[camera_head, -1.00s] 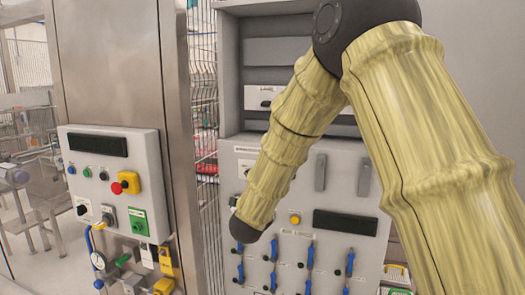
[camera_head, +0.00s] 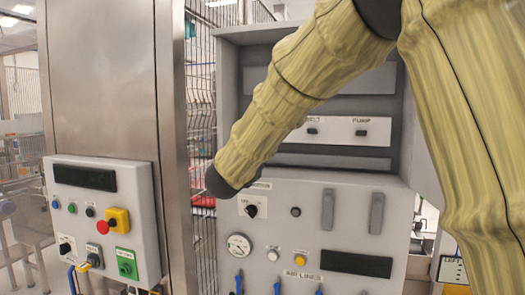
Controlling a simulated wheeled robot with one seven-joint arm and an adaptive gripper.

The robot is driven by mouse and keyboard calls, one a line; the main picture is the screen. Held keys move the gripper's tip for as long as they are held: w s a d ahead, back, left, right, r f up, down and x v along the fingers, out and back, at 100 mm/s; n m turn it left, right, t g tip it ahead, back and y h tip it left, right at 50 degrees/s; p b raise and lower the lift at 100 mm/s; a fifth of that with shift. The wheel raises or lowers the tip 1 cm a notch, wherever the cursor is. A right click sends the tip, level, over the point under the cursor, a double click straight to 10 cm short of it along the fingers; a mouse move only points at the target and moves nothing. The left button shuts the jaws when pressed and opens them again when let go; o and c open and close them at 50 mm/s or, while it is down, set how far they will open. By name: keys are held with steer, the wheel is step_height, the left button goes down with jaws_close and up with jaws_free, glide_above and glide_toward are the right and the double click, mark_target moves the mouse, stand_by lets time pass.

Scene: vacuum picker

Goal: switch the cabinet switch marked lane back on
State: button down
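The grey cabinet (camera_head: 228,95) stands open-fronted in the middle of the view. Inside it a white switch plate (camera_head: 345,131) carries small dark switches. One is labelled PUMP (camera_head: 361,133); another, left of it, has a label ending in what looks like BELT (camera_head: 312,131). The plate's left part is hidden behind my yellow-sleeved arm, and no switch marked lane can be read now. My gripper is not in view; only the arm shows, crossing in front of the cabinet.
Below is a panel with a selector knob (camera_head: 251,210), a gauge (camera_head: 239,247), a dark display (camera_head: 356,264) and blue-handled air-line valves. At left, a control box (camera_head: 104,215) with a red knob on yellow (camera_head: 117,220) hangs on a steel column (camera_head: 100,80). Wire mesh stands between.

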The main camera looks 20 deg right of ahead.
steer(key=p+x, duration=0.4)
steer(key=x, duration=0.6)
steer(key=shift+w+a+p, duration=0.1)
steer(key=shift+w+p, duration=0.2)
steer(key=shift+p, duration=0.1)
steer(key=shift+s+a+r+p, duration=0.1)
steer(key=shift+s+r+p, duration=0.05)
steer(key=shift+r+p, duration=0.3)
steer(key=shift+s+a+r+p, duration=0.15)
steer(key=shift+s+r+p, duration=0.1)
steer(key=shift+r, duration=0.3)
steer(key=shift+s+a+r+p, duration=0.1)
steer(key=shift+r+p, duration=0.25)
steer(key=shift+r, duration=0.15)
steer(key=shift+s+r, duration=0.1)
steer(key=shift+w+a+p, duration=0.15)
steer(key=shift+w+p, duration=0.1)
steer(key=shift+p, duration=0.1)
